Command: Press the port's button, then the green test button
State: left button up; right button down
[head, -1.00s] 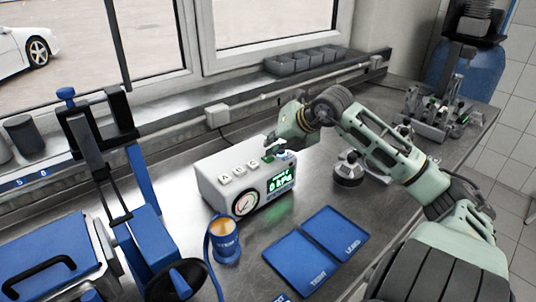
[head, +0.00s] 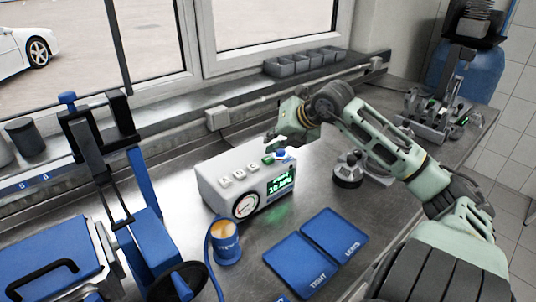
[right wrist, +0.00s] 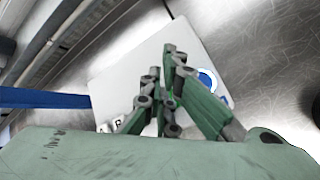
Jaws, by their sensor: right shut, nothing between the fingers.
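The white test box (head: 222,195) stands on the steel bench, with a round gauge (head: 245,206) and a lit green display (head: 281,184) on its front. Along its top are lettered keys (head: 239,174), a green button (head: 268,160) and a blue round part (head: 281,154). My right gripper (head: 272,143) is shut and empty, just above and behind the green button, apparently clear of it. In the right wrist view its closed fingers (right wrist: 168,50) are over the white box top, and the blue round part (right wrist: 207,80) shows beside them. My left gripper is not in view.
A blue cylinder with an orange top (head: 225,238) and a hose stands before the box. Blue trays marked TIGHT (head: 300,268) and LEAKS (head: 335,235) lie right of it. A blue stand (head: 150,240) is at left. A round metal part (head: 348,172) sits under my right arm.

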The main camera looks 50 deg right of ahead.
jog(key=shift+r+p, duration=1.1)
jog(key=shift+r, duration=1.35)
jog(key=shift+r, duration=0.1)
